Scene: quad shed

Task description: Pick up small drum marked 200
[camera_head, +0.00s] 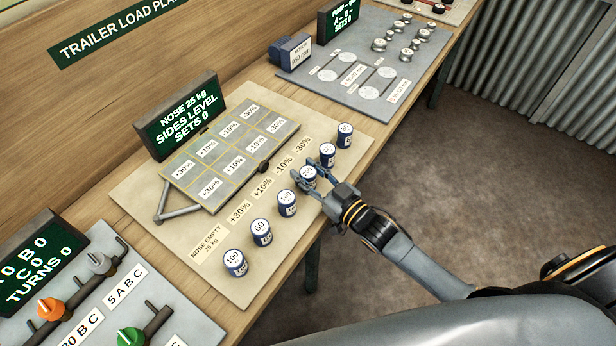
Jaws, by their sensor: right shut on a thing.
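Several small blue drums with white marked tops stand in a diagonal row on the pale board (135,205). The drum marked 200 (308,174) is between the fingers of my right gripper (315,164), which is shut on it. Its label is partly covered by the fingers, so the number is hard to read. I cannot tell whether it is lifted off the board. My right arm comes in from the lower right. My left gripper is not in view.
Close by in the row are drums marked 160 (287,203), 60 (262,232) and 100 (235,262), and beyond the gripper another two, the farthest marked 80 (345,135). A gridded trailer plate (216,193) and a green sign (181,115) stand behind.

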